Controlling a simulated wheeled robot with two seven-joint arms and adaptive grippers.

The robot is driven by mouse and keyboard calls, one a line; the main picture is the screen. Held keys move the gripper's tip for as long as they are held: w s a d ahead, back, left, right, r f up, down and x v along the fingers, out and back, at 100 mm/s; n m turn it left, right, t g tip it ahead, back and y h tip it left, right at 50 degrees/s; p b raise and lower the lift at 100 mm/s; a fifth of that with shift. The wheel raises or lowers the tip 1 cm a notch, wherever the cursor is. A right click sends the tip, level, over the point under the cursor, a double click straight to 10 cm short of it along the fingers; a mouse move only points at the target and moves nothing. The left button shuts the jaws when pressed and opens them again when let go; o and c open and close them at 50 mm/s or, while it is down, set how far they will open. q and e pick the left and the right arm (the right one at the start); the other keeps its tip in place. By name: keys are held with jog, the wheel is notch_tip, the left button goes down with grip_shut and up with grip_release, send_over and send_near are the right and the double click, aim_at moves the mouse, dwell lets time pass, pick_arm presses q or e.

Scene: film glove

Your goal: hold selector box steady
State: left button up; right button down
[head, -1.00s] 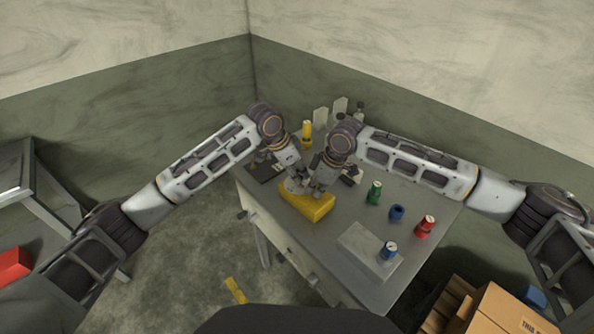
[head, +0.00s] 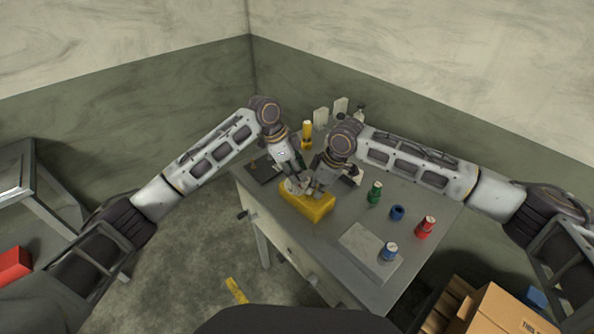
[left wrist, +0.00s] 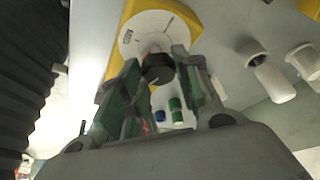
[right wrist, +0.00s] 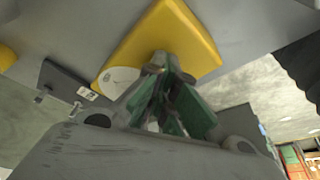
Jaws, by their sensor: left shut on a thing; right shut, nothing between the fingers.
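The yellow selector box (head: 318,210) lies on the grey table under both grippers. Its white dial disc (left wrist: 136,30) and dark knob (left wrist: 158,68) show in the left wrist view. My left gripper (head: 292,186) is shut on the knob, one finger on each side. My right gripper (head: 317,190) is shut and empty, its fingertips over the box top beside the dial. In the right wrist view the closed fingertips (right wrist: 163,62) overlap the yellow top (right wrist: 175,35); I cannot tell whether they press on it. The grippers hide part of the dial in the head view.
To the right on the table (head: 345,215) stand a green container (head: 375,193), a blue ring-like piece (head: 397,212) and a red can (head: 425,228). A yellow bottle (head: 306,136) stands behind.

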pick_arm(q)
jog(key=m, duration=0.1)
jog(key=m+g, duration=0.1)
jog(key=m, duration=0.1)
jog(key=shift+s+d+m, duration=0.1)
jog(key=shift+d+m, duration=0.05)
jog(key=shift+m, duration=0.15)
jog(key=m+g, duration=0.2)
jog(key=m, duration=0.2)
jog(key=shift+d+y, duration=0.1)
jog(key=shift+y, duration=0.2)
jog(key=shift+m+g+y, duration=0.35)
jog(key=shift+m+y, duration=0.15)
jog(key=shift+m, duration=1.05)
jog(key=shift+m+g+y, duration=0.35)
jog(key=shift+m+y, duration=0.15)
jog(key=shift+m, duration=1.05)
jog(key=o, duration=0.7)
jog(key=shift+o, duration=0.2)
jog(key=shift+w, duration=0.2)
